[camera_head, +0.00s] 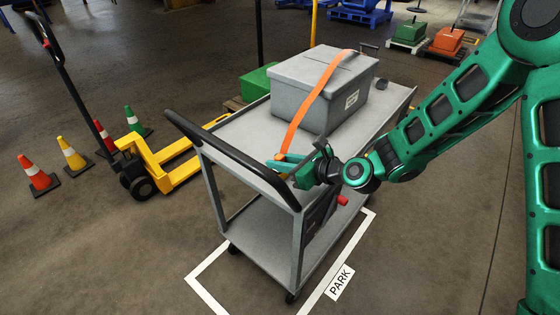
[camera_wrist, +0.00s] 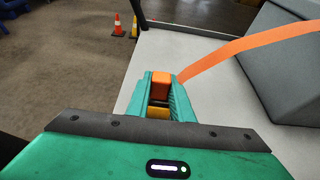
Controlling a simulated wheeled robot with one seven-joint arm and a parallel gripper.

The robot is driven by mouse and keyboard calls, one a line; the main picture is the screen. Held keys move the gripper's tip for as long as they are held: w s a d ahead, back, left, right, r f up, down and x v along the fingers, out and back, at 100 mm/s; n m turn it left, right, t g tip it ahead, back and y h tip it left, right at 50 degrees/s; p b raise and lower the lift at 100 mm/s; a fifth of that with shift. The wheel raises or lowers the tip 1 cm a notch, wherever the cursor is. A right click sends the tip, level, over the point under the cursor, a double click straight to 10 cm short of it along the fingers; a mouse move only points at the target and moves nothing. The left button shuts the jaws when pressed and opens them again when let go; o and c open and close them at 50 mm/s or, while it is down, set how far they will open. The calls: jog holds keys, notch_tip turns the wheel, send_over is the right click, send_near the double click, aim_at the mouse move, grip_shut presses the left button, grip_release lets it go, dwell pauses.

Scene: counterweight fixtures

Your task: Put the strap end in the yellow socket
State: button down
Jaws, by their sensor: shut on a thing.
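An orange strap (camera_head: 308,97) runs over the grey box (camera_head: 318,93) on the cart and down to my gripper (camera_head: 287,164) at the cart's near end. In the wrist view the strap (camera_wrist: 245,45) comes in from the right to its orange end block (camera_wrist: 160,84). My gripper (camera_wrist: 160,90) is shut on that end, one teal finger on each side. A yellow piece (camera_wrist: 158,112), seemingly the yellow socket, shows between the fingers, just below the orange end in the picture. A dark band lies between them. I cannot tell whether the end is seated in it.
The grey cart (camera_head: 240,130) has a black push handle (camera_head: 225,152) left of my gripper. A yellow pallet jack (camera_head: 150,165) and several cones stand at left. A green box (camera_head: 258,83) is behind the cart. The cart's top is bare before the box.

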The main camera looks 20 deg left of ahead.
jog(key=c, duration=1.6)
grip_release()
jog(key=shift+o, duration=0.2)
jog(key=v, duration=1.2)
jog(key=shift+s, duration=0.1)
